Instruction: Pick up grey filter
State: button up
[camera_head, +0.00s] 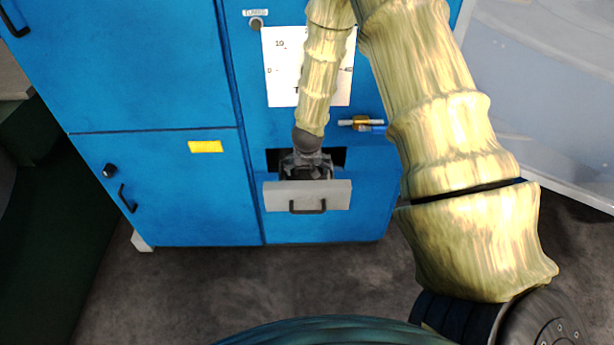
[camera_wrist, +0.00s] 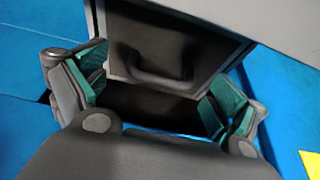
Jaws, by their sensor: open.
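The grey filter (camera_wrist: 180,43) looks like a dark grey box with a handle on its face. In the wrist view it lies between the two teal-padded fingers of my gripper (camera_wrist: 155,92). The fingers are spread wide, with the filter between them; I cannot tell whether either touches it. In the head view my gripper (camera_head: 305,168) is at the open drawer (camera_head: 335,195) of the blue cabinet, pointing down. There the filter is hidden or too dark to make out beneath my gripper.
The blue cabinet (camera_head: 195,190) fills the left and middle. A pale clear-sided structure (camera_head: 550,90) stands at the right. The dark floor in front is clear.

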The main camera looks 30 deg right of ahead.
jog(key=shift+w+d+f, duration=0.1)
jog(key=shift+w+f, duration=0.15)
jog(key=shift+f, duration=0.4)
jog(key=c, duration=1.3)
jog(key=shift+r, duration=0.2)
